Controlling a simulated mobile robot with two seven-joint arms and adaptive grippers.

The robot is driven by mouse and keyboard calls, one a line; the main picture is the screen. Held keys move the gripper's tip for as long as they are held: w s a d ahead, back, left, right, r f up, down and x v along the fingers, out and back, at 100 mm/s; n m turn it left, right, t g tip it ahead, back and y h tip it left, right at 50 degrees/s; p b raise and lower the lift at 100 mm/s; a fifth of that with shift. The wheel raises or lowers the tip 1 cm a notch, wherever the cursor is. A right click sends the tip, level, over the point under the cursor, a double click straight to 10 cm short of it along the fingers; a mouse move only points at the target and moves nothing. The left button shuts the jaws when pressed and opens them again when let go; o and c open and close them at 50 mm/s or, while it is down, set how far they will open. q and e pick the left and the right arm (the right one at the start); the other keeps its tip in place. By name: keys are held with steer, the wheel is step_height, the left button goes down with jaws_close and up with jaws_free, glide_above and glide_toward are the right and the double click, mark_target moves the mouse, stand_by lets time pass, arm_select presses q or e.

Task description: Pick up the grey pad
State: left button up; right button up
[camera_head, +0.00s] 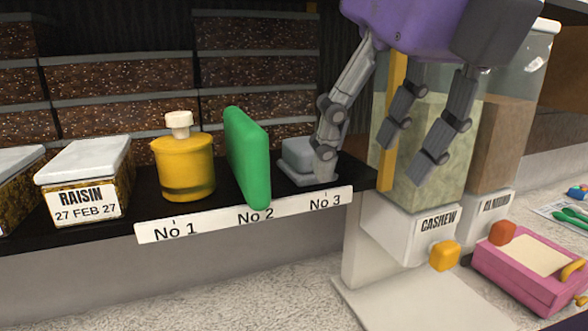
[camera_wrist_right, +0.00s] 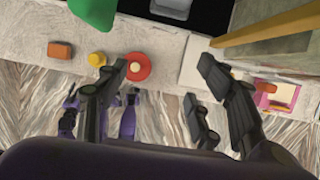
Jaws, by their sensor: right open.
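The grey pad (camera_head: 298,153) is a small block at the No 3 mark on the black shelf, on a thin grey base. In the right wrist view a pale grey block (camera_wrist_right: 172,7), likely the pad, shows at the top edge. My right gripper (camera_head: 380,172) is above the right end of the shelf with its fingers spread. One finger is in front of the pad's right side and hides part of it; I cannot tell whether it touches. In the wrist view my right gripper (camera_wrist_right: 162,85) shows nothing held between its fingers.
A green block (camera_head: 247,155) stands at No 2, close left of the pad, and a yellow jar (camera_head: 184,170) at No 1. A yellow post (camera_head: 391,120) and the cashew dispenser (camera_head: 420,150) stand close to my right fingers. A pink box (camera_head: 530,270) is lower right.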

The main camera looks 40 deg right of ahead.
mark_target(310, 144)
steer(key=w, duration=0.3)
steer(key=w+d, duration=0.1)
steer(key=w, duration=0.3)
steer(key=w+d, duration=0.1)
steer(key=w, duration=0.2)
steer(key=shift+w+d+p, duration=0.2)
steer(key=shift+p, duration=0.2)
steer(key=shift+w+f, duration=0.7)
steer(key=shift+f, duration=0.2)
steer(key=shift+w+d+f, duration=0.15)
steer(key=shift+f, duration=0.3)
steer(key=c, duration=1.3)
steer(key=shift+o, duration=0.2)
steer(key=shift+r, duration=0.1)
